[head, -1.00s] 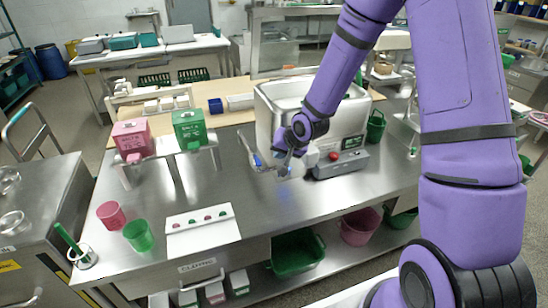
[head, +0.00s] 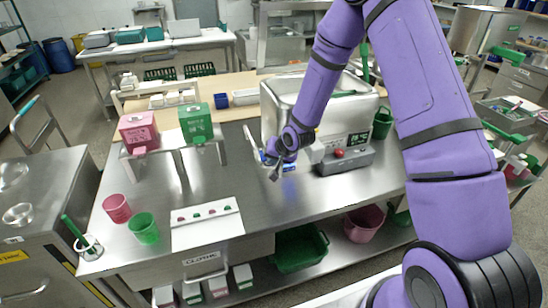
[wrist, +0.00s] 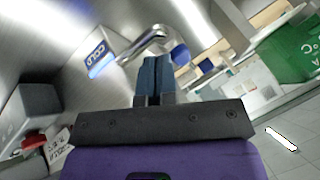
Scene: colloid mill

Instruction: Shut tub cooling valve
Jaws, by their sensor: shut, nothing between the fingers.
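The steel tub (head: 270,118) stands on the bench behind my wrist in the head view. A blue-and-white COLD label (wrist: 97,57) is on its side in the wrist view, with a bent metal lever (wrist: 142,44) beside it. In the head view the lever (head: 252,142) shows left of my wrist, partly hidden. My gripper (wrist: 157,62) is shut and empty, its fingertips close to the lever in the picture. I cannot tell whether they touch it. In the head view my gripper (head: 272,173) is low at the tub's near left side.
A grey control box (head: 343,161) with a red button stands right of my gripper. Pink (head: 138,130) and green (head: 196,122) dispensers stand on a rack to the left. The bench between is clear.

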